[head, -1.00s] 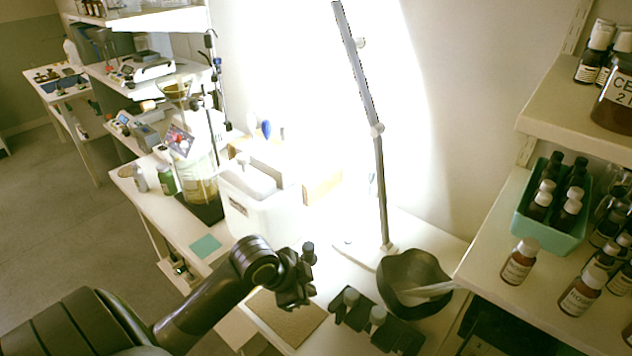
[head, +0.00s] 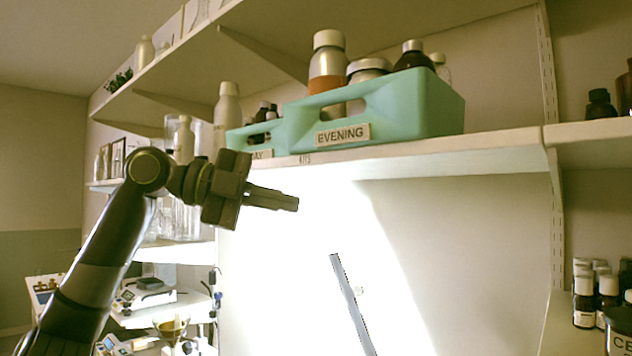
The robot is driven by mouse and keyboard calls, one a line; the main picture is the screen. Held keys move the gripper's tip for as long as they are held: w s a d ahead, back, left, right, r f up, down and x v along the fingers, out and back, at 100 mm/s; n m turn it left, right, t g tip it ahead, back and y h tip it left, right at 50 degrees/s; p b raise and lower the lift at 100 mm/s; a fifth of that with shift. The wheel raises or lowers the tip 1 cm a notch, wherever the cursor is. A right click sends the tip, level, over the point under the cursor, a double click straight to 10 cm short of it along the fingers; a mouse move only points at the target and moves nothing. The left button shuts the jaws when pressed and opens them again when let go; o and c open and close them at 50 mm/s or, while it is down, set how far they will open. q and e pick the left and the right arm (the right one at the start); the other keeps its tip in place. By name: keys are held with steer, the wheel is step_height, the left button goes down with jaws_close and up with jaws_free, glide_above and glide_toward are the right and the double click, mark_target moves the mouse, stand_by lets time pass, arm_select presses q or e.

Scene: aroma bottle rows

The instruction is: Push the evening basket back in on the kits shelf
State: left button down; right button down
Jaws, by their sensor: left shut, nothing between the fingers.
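The evening basket (head: 420,105) is a mint-green open bin with a handle slot and an "EVENING" label, holding several bottles and jars. It stands on the kits shelf (head: 430,152), its front close to the shelf's front edge. How far it overhangs, I cannot tell. My left gripper (head: 290,201) is shut and empty, pointing right, below the shelf edge and apart from the basket, down and left of it. My right gripper is not in view.
A second mint-green basket (head: 236,138), its label partly hidden, stands just left of the evening basket. A white bottle (head: 227,108) is left of it. Another shelf (head: 265,45) runs above. A lamp arm (head: 352,300) rises below.

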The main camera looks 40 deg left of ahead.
arm_select(q)
steer(key=s+a+r+m+h, duration=0.1)
steer(key=s+r+m+h, duration=0.2)
steer(key=s+r, duration=0.75)
steer(key=shift+t, duration=0.3)
steer(key=p+x, duration=0.2)
steer(key=x, duration=0.2)
steer(key=w+a+p+x, duration=0.1)
steer(key=p+x, duration=0.2)
steer(key=w+p+x, duration=0.1)
steer(key=p+x, duration=0.2)
steer(key=x, duration=0.1)
steer(key=shift+w+f, duration=0.2)
steer(key=shift+w, duration=0.05)
steer(key=shift+w+f+p, duration=0.2)
steer(key=shift+w+p, duration=0.15)
steer(key=shift+w, duration=0.3)
